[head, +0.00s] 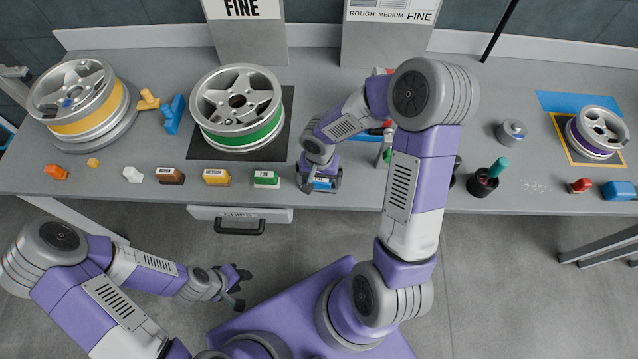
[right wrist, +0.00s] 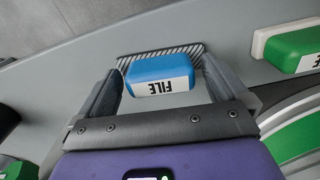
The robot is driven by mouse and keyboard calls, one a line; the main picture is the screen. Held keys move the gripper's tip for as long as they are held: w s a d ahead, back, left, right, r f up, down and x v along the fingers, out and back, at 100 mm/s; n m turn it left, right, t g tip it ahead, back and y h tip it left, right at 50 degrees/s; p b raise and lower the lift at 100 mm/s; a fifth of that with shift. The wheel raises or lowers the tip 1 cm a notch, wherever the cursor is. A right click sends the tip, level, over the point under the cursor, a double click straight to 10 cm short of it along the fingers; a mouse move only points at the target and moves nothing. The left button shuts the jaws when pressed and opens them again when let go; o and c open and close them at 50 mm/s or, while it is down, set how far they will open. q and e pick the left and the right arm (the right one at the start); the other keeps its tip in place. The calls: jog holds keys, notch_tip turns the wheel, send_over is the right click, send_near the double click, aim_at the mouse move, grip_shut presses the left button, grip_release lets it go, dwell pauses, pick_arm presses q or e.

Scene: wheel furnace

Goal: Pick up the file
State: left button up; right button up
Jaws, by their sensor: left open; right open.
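My left gripper (head: 239,287) is open and empty, in front of the bench and away from the file.
Left of the file stand green (head: 266,179), yellow (head: 216,177) and brown (head: 170,176) labelled blocks. A wheel with a green band (head: 240,137) stands behind them. A dark cup (head: 482,183) is to the right. A drawer handle (head: 239,227) juts below the bench.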

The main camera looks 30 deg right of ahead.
jog(key=shift+c, duration=0.5)
jog(key=c, duration=1)
notch_tip(320, 180, up, 10)
jog(key=p, duration=0.2)
jog(key=shift+p, duration=0.3)
jog(key=shift+c, duration=0.3)
